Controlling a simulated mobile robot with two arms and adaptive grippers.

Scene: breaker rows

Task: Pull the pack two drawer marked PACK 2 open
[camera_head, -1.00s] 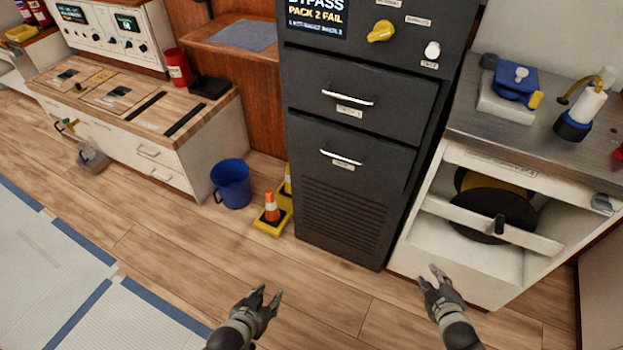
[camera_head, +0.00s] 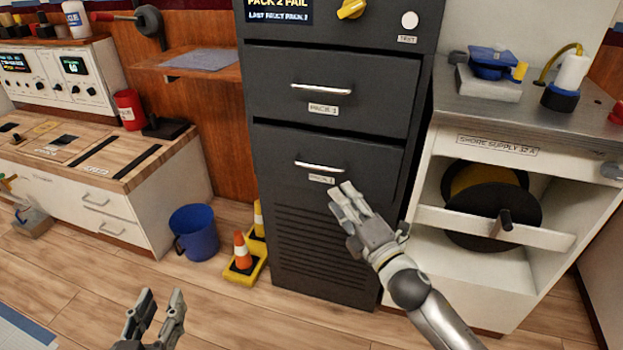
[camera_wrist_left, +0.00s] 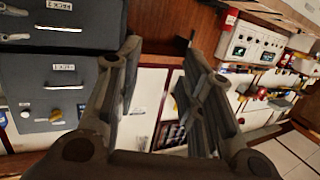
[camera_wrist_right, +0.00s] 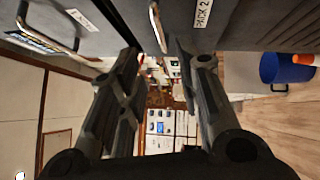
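The PACK 2 drawer (camera_head: 370,170) is the lower drawer of the dark cabinet and looks shut. Its bar handle (camera_head: 320,167) sits above a small label (camera_head: 321,180). My right gripper (camera_head: 346,198) is in front of this drawer, just right of and below the handle in the head view. In the right wrist view the fingers (camera_wrist_right: 155,55) are apart with nothing held; the handle (camera_wrist_right: 157,26) shows just beyond, between the tips, near the PACK 2 label (camera_wrist_right: 202,12). My left gripper (camera_head: 160,305) is open and empty, low and left of the cabinet.
The PACK 1 drawer (camera_head: 390,90) is above, shut. An orange cone (camera_head: 242,250) and a blue bucket (camera_head: 195,232) stand on the floor left of the cabinet. A white unit with a cable reel (camera_head: 480,205) stands right. The floor before the cabinet is clear.

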